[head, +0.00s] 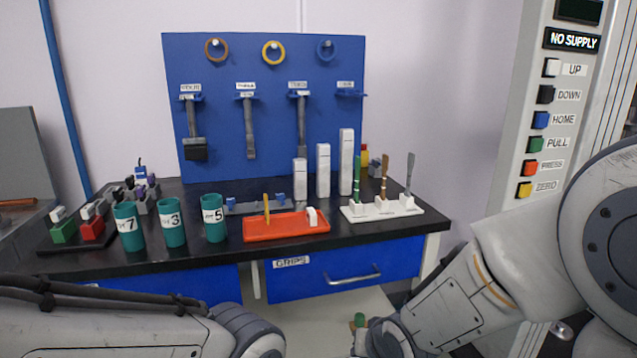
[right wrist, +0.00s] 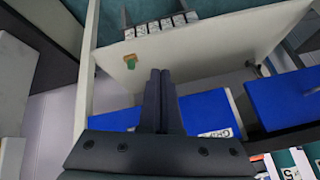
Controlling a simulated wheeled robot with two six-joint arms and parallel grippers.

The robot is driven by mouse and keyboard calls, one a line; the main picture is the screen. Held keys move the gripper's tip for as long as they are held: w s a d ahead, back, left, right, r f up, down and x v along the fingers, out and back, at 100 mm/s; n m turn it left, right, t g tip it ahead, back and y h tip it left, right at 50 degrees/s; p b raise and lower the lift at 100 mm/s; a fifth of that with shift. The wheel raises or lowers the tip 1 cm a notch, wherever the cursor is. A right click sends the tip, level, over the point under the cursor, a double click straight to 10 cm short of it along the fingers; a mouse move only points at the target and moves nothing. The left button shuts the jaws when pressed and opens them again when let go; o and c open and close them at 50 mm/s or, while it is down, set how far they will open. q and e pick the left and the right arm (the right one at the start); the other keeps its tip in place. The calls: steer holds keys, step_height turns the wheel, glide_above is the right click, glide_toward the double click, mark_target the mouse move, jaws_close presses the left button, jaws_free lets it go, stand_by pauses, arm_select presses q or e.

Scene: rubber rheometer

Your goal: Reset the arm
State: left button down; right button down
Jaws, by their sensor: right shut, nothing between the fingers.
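My right gripper (right wrist: 160,75) shows in the right wrist view. Its two dark fingers are together, shut and empty, in front of a pale panel (right wrist: 205,45) and the blue drawer fronts (right wrist: 211,112). In the head view my right arm comes in from the right and bends down to the bottom edge; its gripper is out of sight there. My left arm lies across the lower left of the head view, and its gripper is hidden below the frame.
A black bench (head: 100,263) carries teal cups (head: 172,222), an orange tray (head: 287,228) and a white tool stand (head: 381,210). A blue pegboard (head: 270,120) stands behind. A control panel (head: 560,120) with labelled buttons is at the right, beside my right arm.

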steer(key=s+a+r+n+g, duration=0.1)
steer(key=s+n+g, duration=0.15)
steer(key=s, duration=0.45)
steer(key=s+a+r+n+g+h, duration=0.1)
steer(key=s+r+n+g, duration=0.15)
steer(key=s, duration=0.45)
steer(key=s+a+r+n+g, duration=0.1)
steer(key=s+n+g, duration=0.15)
steer(key=s, duration=0.45)
step_height(320, 180, up, 25)
steer(key=p, duration=2.5)
steer(key=shift+f+t, duration=0.15)
steer(key=shift+t, duration=0.3)
steer(key=shift+n, duration=0.25)
